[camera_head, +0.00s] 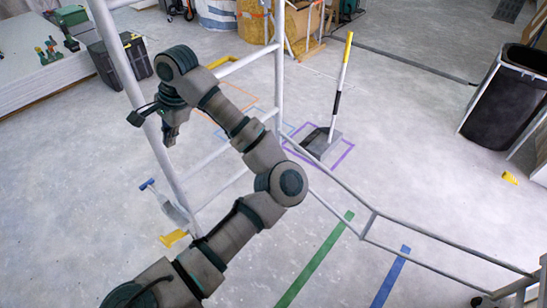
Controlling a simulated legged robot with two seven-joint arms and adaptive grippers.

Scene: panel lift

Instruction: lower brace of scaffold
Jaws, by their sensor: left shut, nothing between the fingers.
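The scaffold is a pale grey tube frame, with a ladder-like upright end frame (128,80) on the left. A long brace (450,244) of paired rails runs from this end frame toward the lower right, low over the floor, with a short cross-piece between the rails. My left arm reaches up from the bottom across the lower rungs. My left gripper (169,138) hangs beside the left upright, points down, and is shut and empty. It is apart from the brace. My right gripper is out of view.
A grey dustpan (322,142) with a long striped handle stands inside a purple floor outline. A dark bin (497,100) is at right. A green stripe (318,259) and a blue stripe (391,277) mark the floor. A yellow piece (510,178) lies at right. Open floor surrounds these.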

